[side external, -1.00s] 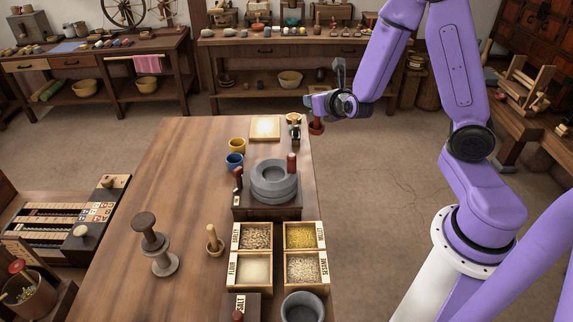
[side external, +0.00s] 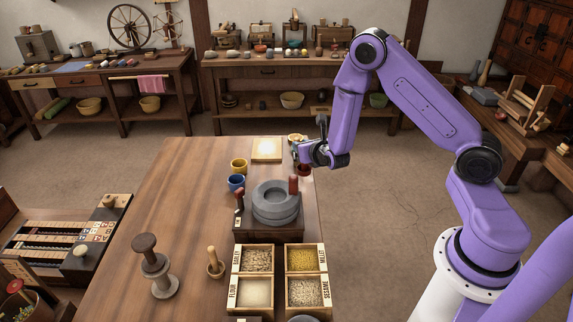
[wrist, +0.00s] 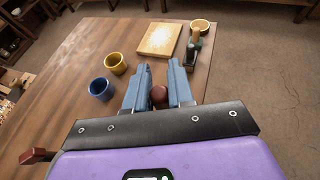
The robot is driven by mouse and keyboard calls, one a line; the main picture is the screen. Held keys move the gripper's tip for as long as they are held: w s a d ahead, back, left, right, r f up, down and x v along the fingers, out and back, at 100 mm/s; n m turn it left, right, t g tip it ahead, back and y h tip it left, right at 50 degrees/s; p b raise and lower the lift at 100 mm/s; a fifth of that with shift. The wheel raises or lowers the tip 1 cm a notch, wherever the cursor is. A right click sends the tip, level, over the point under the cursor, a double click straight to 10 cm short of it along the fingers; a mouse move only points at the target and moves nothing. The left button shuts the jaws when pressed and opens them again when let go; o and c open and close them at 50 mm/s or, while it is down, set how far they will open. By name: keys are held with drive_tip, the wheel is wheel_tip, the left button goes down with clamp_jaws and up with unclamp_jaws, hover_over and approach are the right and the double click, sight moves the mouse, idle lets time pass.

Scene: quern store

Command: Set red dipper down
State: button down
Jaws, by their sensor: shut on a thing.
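The red dipper (side external: 303,170) shows as a small dark red shape under my gripper (side external: 308,152), by the far right edge of the wooden table (side external: 190,190). In the wrist view my gripper (wrist: 159,88) has its two blue-grey fingers on either side of the dipper's rounded dark red top (wrist: 159,96). My gripper is shut on it. The lower part of the dipper is hidden in the wrist view. I cannot tell whether it touches the tabletop.
Yellow (side external: 239,166) and blue (side external: 236,183) cups stand to the left. A grey stone quern (side external: 275,203) stands nearer the camera.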

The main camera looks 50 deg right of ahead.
drive_tip(key=shift+w+d+f, duration=0.25)
drive_tip(key=shift+w+f, duration=1.1)
drive_tip(key=shift+f, duration=0.4)
drive_tip(key=shift+w+d+f, duration=0.3)
drive_tip(key=shift+w+f, duration=1.1)
drive_tip(key=shift+f, duration=0.35)
drive_tip(key=shift+w+d+f, duration=0.25)
drive_tip(key=shift+w+f, duration=1.1)
drive_tip(key=shift+f, duration=0.4)
drive_tip(key=shift+f, duration=0.2)
drive_tip(key=c, duration=1)
unclamp_jaws()
drive_tip(key=shift+r, duration=0.1)
